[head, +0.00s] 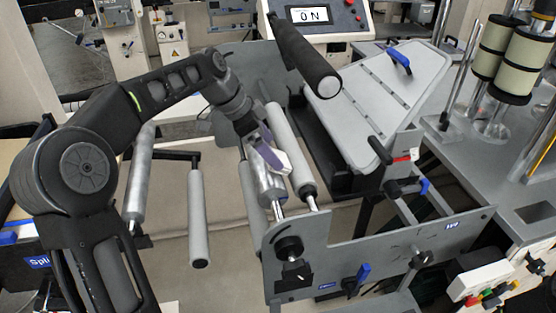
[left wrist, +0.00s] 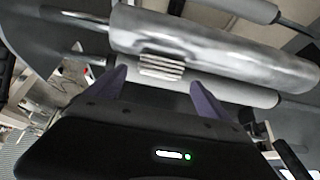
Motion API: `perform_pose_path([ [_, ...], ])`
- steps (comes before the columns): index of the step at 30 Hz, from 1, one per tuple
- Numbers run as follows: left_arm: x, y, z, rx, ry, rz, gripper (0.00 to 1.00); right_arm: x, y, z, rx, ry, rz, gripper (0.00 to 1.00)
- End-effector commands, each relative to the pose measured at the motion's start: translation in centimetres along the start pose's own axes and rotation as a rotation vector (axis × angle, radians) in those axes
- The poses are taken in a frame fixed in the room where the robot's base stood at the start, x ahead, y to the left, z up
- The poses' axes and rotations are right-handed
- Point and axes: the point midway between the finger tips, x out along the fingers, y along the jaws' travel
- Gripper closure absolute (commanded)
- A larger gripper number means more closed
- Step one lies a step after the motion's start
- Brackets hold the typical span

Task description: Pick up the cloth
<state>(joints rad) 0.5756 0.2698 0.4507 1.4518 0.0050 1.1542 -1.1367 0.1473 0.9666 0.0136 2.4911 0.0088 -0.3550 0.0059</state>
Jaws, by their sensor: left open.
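A small pale ribbed piece, which looks like the cloth (left wrist: 161,67), lies against the underside of a shiny metal roller (left wrist: 215,50) in the left wrist view. My left gripper (left wrist: 159,84) is open, with its two purple fingers on either side of the piece and apart from each other. I cannot tell whether the fingers touch it. In the head view my left gripper (head: 270,157) is at the rollers in the middle, and a pale patch beside its purple finger may be the cloth. My right gripper is not in view.
A grey roller (head: 290,150) runs beside the metal one, above the machine's side plate (head: 370,255). A dark round bar (head: 305,55) hangs above right. A grey tilted panel (head: 375,105) stands right. Another grey roller (head: 198,215) hangs on the left.

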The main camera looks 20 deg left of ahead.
Motion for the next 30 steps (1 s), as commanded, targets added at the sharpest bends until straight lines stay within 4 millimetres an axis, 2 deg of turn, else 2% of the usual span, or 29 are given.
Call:
perform_pose_path([
  [4, 1.9, 0.2, -0.2, -0.001, 0.0, 0.007, 0.09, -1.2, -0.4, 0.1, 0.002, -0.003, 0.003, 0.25],
  [10, 4.2, 0.2, -0.1, 0.0, 0.0, 0.003, 0.09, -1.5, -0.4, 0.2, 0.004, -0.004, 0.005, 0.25],
  [28, 4.3, 0.1, 0.0, 0.0, 0.0, 0.001, 0.09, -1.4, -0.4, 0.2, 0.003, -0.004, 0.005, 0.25],
  [30, 4.3, 0.1, 0.0, 0.0, 0.0, 0.001, 0.15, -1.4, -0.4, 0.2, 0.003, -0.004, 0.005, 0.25],
])
